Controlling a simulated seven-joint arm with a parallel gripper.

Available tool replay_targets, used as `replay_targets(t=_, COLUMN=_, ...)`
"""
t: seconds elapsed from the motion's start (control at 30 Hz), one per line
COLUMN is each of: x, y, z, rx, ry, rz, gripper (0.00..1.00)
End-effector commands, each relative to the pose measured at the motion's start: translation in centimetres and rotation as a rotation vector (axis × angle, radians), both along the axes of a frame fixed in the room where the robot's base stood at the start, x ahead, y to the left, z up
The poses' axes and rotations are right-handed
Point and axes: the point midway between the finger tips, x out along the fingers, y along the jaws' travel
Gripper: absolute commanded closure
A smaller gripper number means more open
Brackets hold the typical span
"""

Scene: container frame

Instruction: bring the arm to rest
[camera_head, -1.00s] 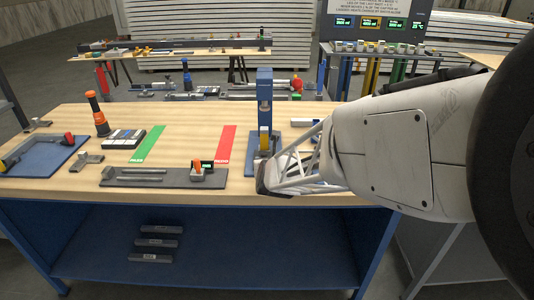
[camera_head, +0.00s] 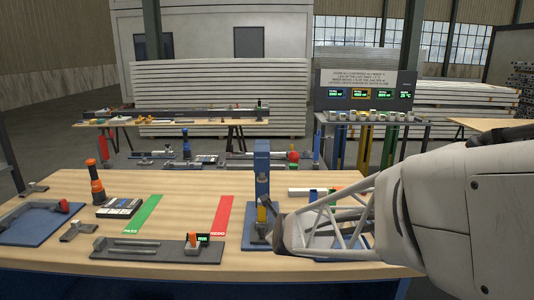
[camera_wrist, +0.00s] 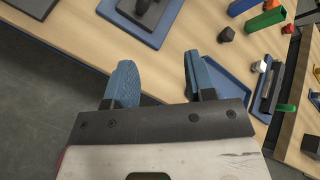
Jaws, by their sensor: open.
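My gripper (camera_wrist: 161,80) shows in the wrist view with its two blue fingers spread apart and nothing between them. It is above the front edge of the wooden table (camera_wrist: 90,50). In the head view my arm comes in from the right, and its end is at the table's front right, just right of the blue press stand (camera_head: 262,180). The fingers are not clearly seen in the head view. The press base (camera_wrist: 150,25) is at the top of the wrist view, apart from the fingers.
A blue tray (camera_wrist: 228,90) lies beside the right finger in the wrist view. In the head view, a grey fixture (camera_head: 130,250), green strip (camera_head: 143,213), red strip (camera_head: 221,215) and orange-topped tool (camera_head: 97,185) are on the table. A display rack (camera_head: 367,95) stands behind.

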Motion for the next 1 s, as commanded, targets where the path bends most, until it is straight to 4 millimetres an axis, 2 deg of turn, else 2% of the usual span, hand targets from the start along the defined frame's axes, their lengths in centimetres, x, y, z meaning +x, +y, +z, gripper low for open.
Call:
replay_targets(t=0.2, x=-3.5, y=-2.3, z=2.5, rx=-0.264, ry=0.041, rz=0.195, gripper=0.50)
replay_targets(t=0.5, x=-9.0, y=-5.4, z=5.0, rx=-0.605, ry=0.099, rz=0.501, gripper=0.50)
replay_targets(t=1.0, x=-19.8, y=-10.3, z=7.7, rx=-1.077, ry=0.176, rz=1.088, gripper=0.50)
